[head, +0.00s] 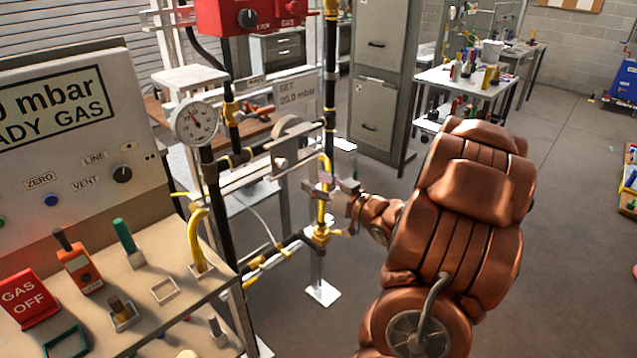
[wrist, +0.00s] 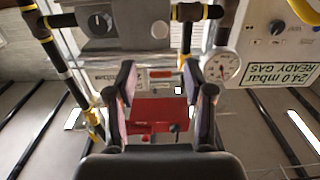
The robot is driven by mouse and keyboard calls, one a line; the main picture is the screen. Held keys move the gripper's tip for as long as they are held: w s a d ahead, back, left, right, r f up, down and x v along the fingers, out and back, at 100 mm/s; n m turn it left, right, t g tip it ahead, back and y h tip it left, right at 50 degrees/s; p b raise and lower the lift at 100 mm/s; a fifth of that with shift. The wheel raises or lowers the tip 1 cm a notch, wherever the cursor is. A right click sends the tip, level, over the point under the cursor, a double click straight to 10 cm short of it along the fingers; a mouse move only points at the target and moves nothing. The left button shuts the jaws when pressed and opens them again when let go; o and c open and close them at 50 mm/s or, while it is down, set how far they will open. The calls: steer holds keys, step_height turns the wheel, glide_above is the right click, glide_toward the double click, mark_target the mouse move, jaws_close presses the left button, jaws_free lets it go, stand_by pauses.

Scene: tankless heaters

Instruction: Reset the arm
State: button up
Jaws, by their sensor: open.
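My gripper (head: 328,188) is at the pipe rig in the head view, beside the yellow-banded vertical pipe (head: 325,165). In the wrist view my gripper (wrist: 158,68) shows two dark fingers spread apart, with nothing held between them. That view looks upside down. My copper-coloured arm reaches in from the lower right of the head view and hides part of the floor. Whether the fingers touch the pipe rig cannot be told.
A round pressure gauge (head: 195,122) and a red GAS box (head: 262,14) are on the rig. A bench (head: 150,318) with tools and a readout panel (head: 70,140) stands left. A grey cabinet (head: 377,80) and white table (head: 455,82) stand behind. Floor at right is mostly clear.

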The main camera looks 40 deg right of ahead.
stand_by(0.6)
step_height(320, 180, down, 4)
steer(key=w+a+g+h, duration=0.1)
steer(key=w+g+h, duration=0.1)
steer(key=g+h, duration=0.3)
steer(key=s+a+g+y, duration=0.2)
steer(key=s+a+g, duration=0.5)
steer(key=s+a, duration=0.7)
steer(key=s+a+r+g+y, duration=0.1)
steer(key=s+a+g, duration=0.6)
steer(key=s+a, duration=0.8)
steer(key=s, duration=0.2)
steer(key=shift+s+m+g+y+p, duration=0.3)
steer(key=shift+m+g+y, duration=0.1)
